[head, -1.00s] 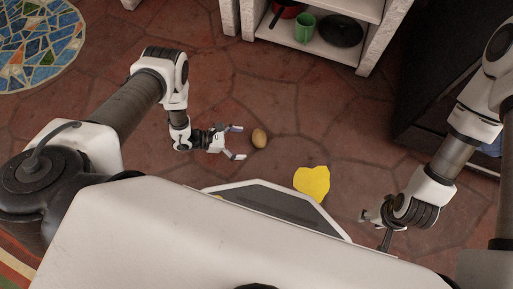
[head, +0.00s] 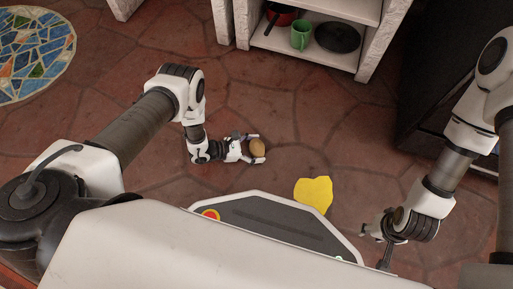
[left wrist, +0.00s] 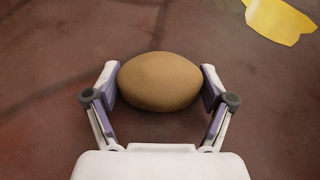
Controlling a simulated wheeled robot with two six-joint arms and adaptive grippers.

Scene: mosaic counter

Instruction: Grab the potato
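The potato (head: 257,148) is a brown oval low over the red stone floor, in the middle of the head view. My left gripper (head: 256,147) has its fingers on either side of it. In the left wrist view the potato (left wrist: 160,82) fills the space between the fingertips (left wrist: 160,88), and both pads appear to touch its sides. I cannot tell whether it is off the floor. My right gripper (head: 376,240) hangs at the lower right of the head view, away from the potato; its fingers are mostly hidden.
A flat yellow piece (head: 314,193) lies on the floor right of the potato. A white shelf (head: 325,58) with a green mug (head: 301,36) and a dark pan (head: 337,38) stands at the back. A dark cabinet (head: 440,80) is at the right.

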